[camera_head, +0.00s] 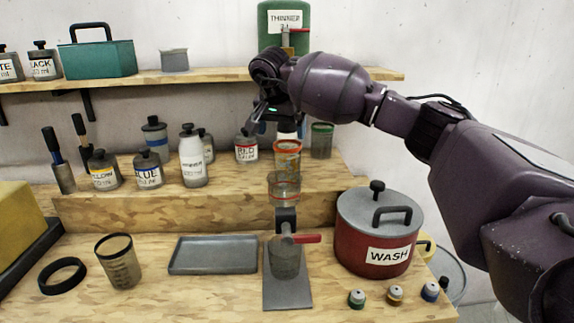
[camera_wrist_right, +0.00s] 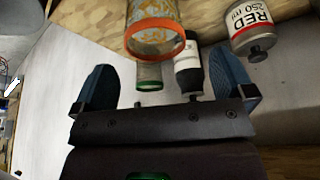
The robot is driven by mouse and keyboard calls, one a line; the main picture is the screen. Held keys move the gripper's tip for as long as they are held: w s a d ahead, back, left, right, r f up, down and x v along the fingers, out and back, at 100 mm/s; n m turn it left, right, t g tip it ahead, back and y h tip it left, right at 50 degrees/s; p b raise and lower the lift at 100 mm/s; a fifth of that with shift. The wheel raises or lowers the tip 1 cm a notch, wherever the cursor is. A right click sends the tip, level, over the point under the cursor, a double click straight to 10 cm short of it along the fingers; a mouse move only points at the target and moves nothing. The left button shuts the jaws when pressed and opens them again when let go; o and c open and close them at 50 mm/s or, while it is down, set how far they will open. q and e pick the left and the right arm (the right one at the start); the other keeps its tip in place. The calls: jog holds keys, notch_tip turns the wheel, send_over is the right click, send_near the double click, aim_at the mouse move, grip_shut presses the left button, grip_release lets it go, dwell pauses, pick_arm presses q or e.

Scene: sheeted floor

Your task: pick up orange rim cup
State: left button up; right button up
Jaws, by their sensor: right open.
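The orange rim cup (camera_head: 287,157) is clear with an orange pattern and stands on the raised wooden step in the head view, behind a clear vessel that overlaps its lower part. In the right wrist view the cup (camera_wrist_right: 152,12) is at the top centre, its orange rim toward the fingers. My right gripper (camera_head: 264,118) is above and slightly left of the cup. Its two blue fingers (camera_wrist_right: 160,62) are spread apart, with the cup lying across the gap near and beyond their tips and no visible grip on it. My left gripper is not in view.
A green-rimmed cup (camera_head: 321,141), a red-labelled bottle (camera_head: 246,149) and a white dark-capped bottle (camera_wrist_right: 188,72) are close by. A tap with a red handle (camera_head: 302,238) stands in front. A red WASH pot (camera_head: 372,247) is at right. The grey tray (camera_head: 213,254) is empty.

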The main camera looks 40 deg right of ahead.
aim_at(287, 153)
jog(key=shift+s+b+x, duration=0.15)
jog(key=shift+s+x, duration=0.05)
jog(key=shift+x, duration=1.95)
jog(key=shift+s+b+x, duration=0.15)
jog(key=shift+s+x, duration=0.05)
jog(key=shift+x, duration=1.95)
jog(key=c, duration=1.3)
